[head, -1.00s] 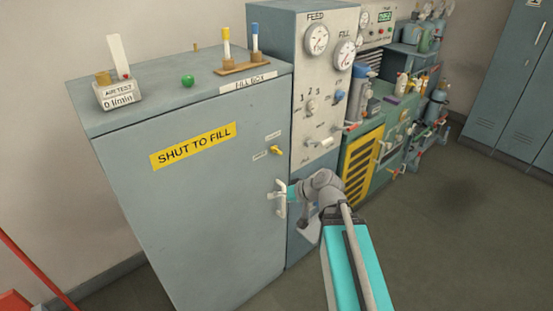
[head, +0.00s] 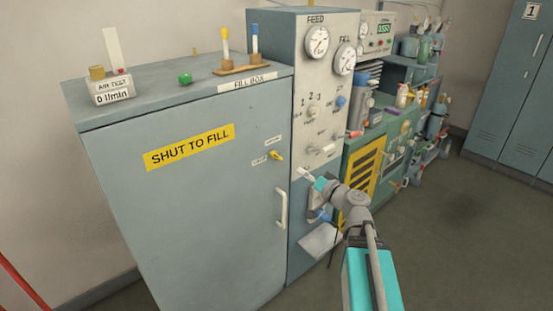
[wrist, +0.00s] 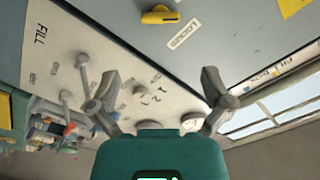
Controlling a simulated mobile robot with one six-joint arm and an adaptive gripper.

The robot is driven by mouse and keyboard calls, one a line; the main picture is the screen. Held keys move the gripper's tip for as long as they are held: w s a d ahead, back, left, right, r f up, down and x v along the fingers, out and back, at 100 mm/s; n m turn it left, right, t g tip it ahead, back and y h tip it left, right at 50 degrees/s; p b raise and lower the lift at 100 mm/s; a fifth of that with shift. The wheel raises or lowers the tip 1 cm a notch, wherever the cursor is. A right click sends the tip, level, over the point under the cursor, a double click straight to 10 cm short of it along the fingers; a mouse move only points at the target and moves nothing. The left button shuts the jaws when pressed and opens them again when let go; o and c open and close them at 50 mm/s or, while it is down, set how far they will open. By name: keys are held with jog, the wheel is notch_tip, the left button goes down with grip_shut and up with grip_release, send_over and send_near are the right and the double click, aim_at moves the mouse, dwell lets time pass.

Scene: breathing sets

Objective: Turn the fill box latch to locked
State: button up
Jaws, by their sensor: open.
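The fill box (head: 190,210) is the large grey cabinet at left, its door looking shut. Its small yellow latch (head: 277,156) sits near the door's right edge, above the white handle (head: 281,208). Small labels lie above and to the left of the latch. In the wrist view the latch (wrist: 160,15) is at the top, beside the LOCKED label (wrist: 183,33), and its long side does not point at that label. My gripper (head: 305,172) is open and empty, right of the latch and apart from it; its spread fingers show in the wrist view (wrist: 160,88).
The FEED and FILL gauge panel (head: 320,90), with knobs, stands close behind my gripper. A test-tube rack (head: 240,68), a green ball (head: 185,78) and an air tester (head: 112,92) sit on the cabinet top. The floor (head: 450,240) at right is clear.

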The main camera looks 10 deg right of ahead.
aim_at(279, 157)
jog(key=shift+w+a, duration=0.1)
jog(key=x, duration=1.3)
jog(key=shift+w+a, duration=0.15)
jog(key=shift+w, duration=0.1)
jog(key=c, duration=0.9)
